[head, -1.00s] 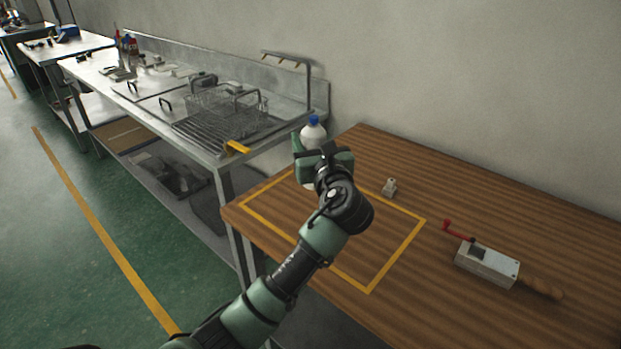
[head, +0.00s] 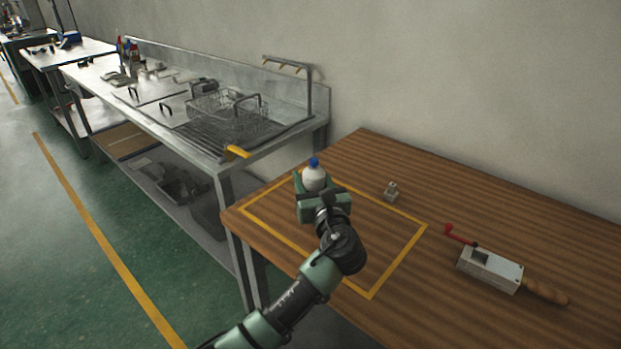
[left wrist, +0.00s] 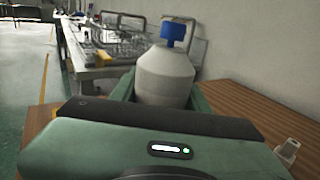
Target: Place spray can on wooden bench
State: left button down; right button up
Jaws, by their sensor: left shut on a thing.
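The spray can is a white bottle (head: 314,177) with a blue top. It is upright between the fingers of my left gripper (head: 312,185), which is shut on it. In the left wrist view the white can (left wrist: 166,75) stands between the green fingers, its lower part hidden by the gripper body. The wooden bench (head: 520,225) has a yellow taped rectangle, and the can is over the rectangle's far left part. Whether the can's base touches the bench is hidden. My right gripper is not in view.
A grey box tool (head: 490,268) with a red lever and wooden handle lies at right. A metal sink bench (head: 225,140) with wire baskets adjoins at left. The far right of the wooden bench is clear.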

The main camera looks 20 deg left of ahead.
pick_arm(q)
jog(key=c, duration=1.1)
grip_release()
jog(key=shift+f, duration=0.15)
jog(key=o, duration=0.4)
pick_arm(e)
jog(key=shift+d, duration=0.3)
pick_arm(q)
jog(key=v, duration=1.2)
jog(key=shift+r, duration=0.2)
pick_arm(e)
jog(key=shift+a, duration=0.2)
